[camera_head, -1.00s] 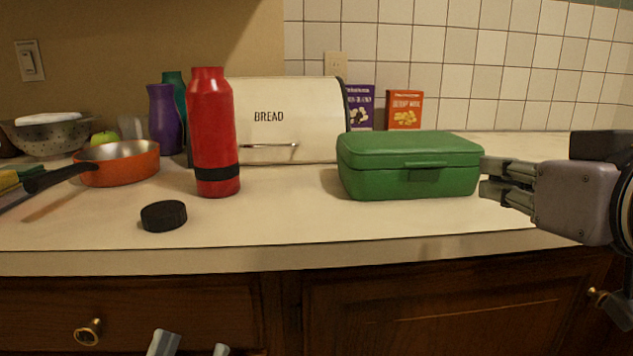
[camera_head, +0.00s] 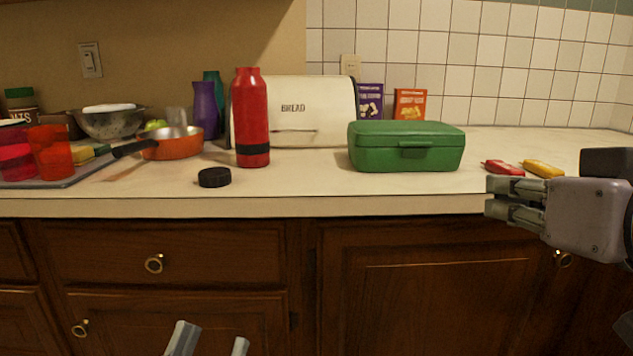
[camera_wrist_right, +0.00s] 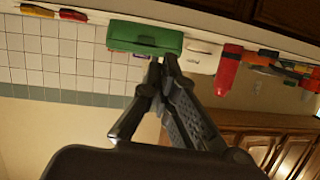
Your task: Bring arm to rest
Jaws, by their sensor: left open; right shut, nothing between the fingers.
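My right gripper (camera_head: 515,203) is at the right of the head view, in front of the counter's front edge, shut and empty. In the right wrist view its fingers (camera_wrist_right: 162,68) meet at the tips, with the green lunch box beyond them. My left gripper (camera_head: 210,340) shows only its two fingertips at the bottom of the head view, spread apart with nothing between them, in front of the cabinet doors. It touches nothing that I can see.
The counter (camera_head: 300,182) holds a green lunch box (camera_head: 405,150), a red bottle (camera_head: 252,120), a black lid (camera_head: 214,177), an orange pan (camera_head: 178,147) and a bread box (camera_head: 300,112). Red (camera_head: 503,167) and yellow (camera_head: 543,169) items lie at the right. The space before the cabinets is free.

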